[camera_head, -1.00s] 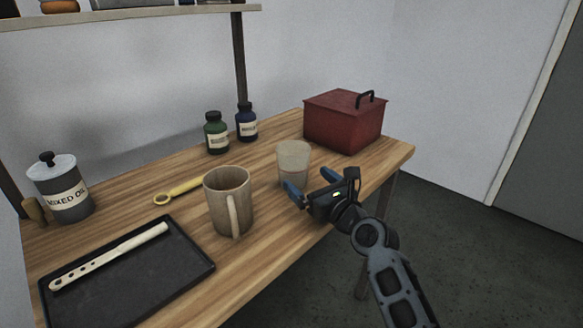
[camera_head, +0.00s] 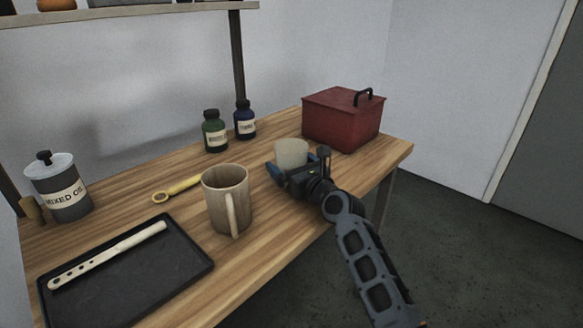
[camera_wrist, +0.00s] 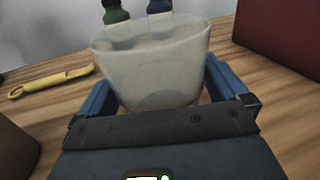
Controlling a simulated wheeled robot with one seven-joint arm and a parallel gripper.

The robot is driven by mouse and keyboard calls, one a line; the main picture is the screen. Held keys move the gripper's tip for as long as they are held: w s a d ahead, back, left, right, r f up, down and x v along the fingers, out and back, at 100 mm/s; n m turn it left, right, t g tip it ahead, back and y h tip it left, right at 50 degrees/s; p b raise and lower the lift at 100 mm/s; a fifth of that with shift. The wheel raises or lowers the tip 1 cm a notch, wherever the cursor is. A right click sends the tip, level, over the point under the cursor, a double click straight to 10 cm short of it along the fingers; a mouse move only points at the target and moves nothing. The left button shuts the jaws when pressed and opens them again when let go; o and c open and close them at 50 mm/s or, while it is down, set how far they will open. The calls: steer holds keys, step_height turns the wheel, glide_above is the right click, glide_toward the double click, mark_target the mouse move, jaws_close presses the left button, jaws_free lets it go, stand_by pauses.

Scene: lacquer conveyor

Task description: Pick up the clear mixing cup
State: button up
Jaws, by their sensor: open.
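The clear mixing cup (camera_head: 291,152) stands upright on the wooden workbench, looking cloudy and see-through, with its lower part hidden behind my gripper in the head view. My gripper (camera_head: 295,166) is open at the cup's near side. In the wrist view, the cup (camera_wrist: 152,65) fills the middle, between the two blue fingers of my gripper (camera_wrist: 160,92), one on its left and one on its right. I cannot tell whether the fingers touch it.
A tan mug (camera_head: 226,195) stands left of the cup, with a yellow wrench (camera_head: 178,189) behind it. A red box (camera_head: 341,120) stands to the right. Green (camera_head: 214,133) and blue (camera_head: 245,122) bottles stand behind. A black tray (camera_head: 130,285) lies front left.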

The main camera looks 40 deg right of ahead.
steer(key=c, duration=0.8)
steer(key=shift+c, duration=0.2)
steer(key=shift+r, duration=0.25)
